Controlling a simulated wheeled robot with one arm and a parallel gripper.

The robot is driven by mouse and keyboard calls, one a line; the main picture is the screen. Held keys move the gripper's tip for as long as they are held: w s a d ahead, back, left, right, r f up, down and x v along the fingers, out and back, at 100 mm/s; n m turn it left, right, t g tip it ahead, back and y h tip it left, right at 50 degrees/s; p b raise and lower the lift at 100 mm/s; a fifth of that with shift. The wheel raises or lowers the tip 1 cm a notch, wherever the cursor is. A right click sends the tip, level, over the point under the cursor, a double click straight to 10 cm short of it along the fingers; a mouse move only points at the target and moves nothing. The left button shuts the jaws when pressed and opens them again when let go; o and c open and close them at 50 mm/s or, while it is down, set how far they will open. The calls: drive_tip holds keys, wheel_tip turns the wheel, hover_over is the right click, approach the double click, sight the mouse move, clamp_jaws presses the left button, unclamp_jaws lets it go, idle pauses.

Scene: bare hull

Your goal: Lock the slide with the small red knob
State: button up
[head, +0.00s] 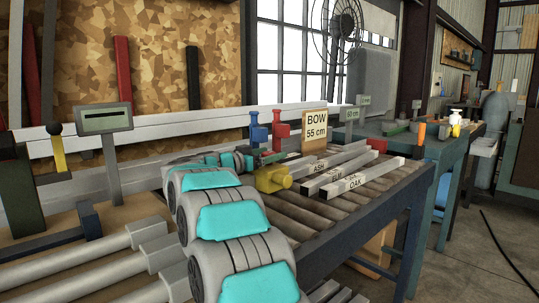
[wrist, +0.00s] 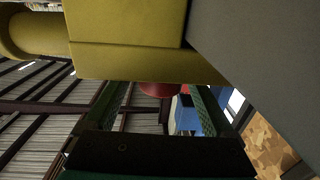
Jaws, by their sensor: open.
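In the wrist view my gripper (wrist: 155,98) is open, with a green-padded finger on each side. A round red part (wrist: 160,89), probably the small red knob, shows between the fingers, partly hidden by a yellow block (wrist: 125,40). I cannot tell whether the fingers touch it. A blue part (wrist: 187,115) lies beyond, near the right finger. In the head view a yellow block with a round end (head: 270,179) sits at the roller table's left end, by the end of my arm. The small knob and fingertips are not clear there. Which part is the slide is unclear.
A red clamp-like fixture (head: 281,126) and a blue one (head: 258,128) stand behind the yellow block. Labelled bars (head: 345,184) lie on the roller table (head: 375,206), near a "BOW 55 cm" sign (head: 316,130). A grey surface (wrist: 270,60) fills the wrist view's upper right.

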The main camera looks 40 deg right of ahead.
sight(263, 155)
drive_tip(key=a, duration=0.5)
drive_tip(key=s+a, duration=0.1)
drive_tip(key=a, duration=0.1)
drive_tip(key=shift+a, duration=0.3)
